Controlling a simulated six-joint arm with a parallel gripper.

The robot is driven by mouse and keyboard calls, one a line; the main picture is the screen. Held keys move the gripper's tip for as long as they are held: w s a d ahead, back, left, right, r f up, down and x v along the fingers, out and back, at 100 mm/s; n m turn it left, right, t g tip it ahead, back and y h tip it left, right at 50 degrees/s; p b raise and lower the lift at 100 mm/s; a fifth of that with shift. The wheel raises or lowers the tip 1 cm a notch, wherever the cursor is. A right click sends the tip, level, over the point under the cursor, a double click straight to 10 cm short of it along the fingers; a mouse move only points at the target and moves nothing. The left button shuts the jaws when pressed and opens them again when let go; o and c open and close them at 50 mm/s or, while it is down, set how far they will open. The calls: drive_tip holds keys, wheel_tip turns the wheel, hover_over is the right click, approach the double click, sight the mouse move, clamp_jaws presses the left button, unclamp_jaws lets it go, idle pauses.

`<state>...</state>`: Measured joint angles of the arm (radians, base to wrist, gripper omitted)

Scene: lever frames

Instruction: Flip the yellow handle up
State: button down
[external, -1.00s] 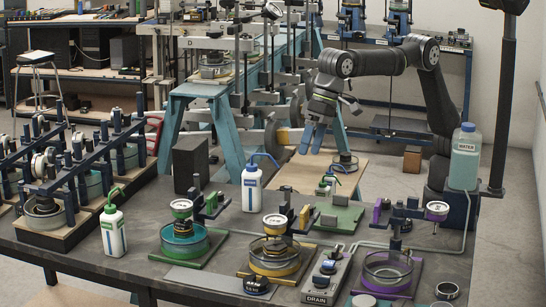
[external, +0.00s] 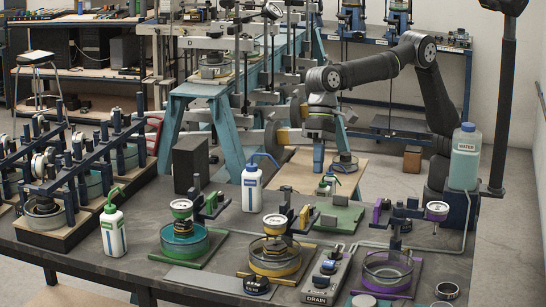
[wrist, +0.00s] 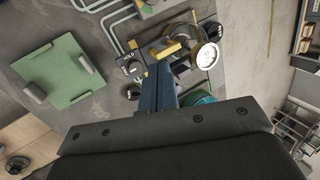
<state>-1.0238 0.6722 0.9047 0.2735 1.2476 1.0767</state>
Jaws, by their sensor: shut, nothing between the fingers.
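The yellow apparatus (external: 275,258), a round clear dish with a yellow rim and a dial gauge (external: 275,222) above it, stands near the front middle of the dark bench. A yellow handle (external: 304,216) stands at its right side, beside a dark post. In the wrist view yellow parts (wrist: 170,50) show beside the white dial, just beyond my fingers. My gripper (external: 318,170) points straight down, shut and empty, above and behind the yellow apparatus, well apart from it. In the wrist view my blue fingers (wrist: 160,88) are together and cover part of the apparatus.
A green-based apparatus (external: 184,245) stands to the left and a purple-based one (external: 388,272) to the right. A DRAIN valve block (external: 325,275) sits close to the yellow dish. A green plate (external: 338,217) and a white bottle (external: 251,188) stand behind.

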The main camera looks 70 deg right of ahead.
drive_tip(key=w+d+f+m+y, duration=0.1)
drive_tip(key=d+f+m+y, duration=0.2)
drive_tip(key=d+f+m, duration=0.1)
drive_tip(key=w+d+f+m+y, duration=0.2)
drive_tip(key=d+f+m+y, duration=0.1)
drive_tip(key=d+f+m, duration=0.2)
drive_tip(key=w+d+f+m+y, duration=0.2)
drive_tip(key=d+f+m+y, duration=0.1)
drive_tip(key=d+f+m, duration=0.2)
drive_tip(key=shift+w+d+f+m+t, duration=0.15)
drive_tip(key=shift+d+m, duration=0.1)
drive_tip(key=shift+m, duration=0.45)
drive_tip(key=shift+d+m+t, duration=0.15)
drive_tip(key=shift+d+m, duration=0.1)
drive_tip(key=shift+m, duration=0.45)
drive_tip(key=x, duration=1)
drive_tip(key=shift+a, duration=0.1)
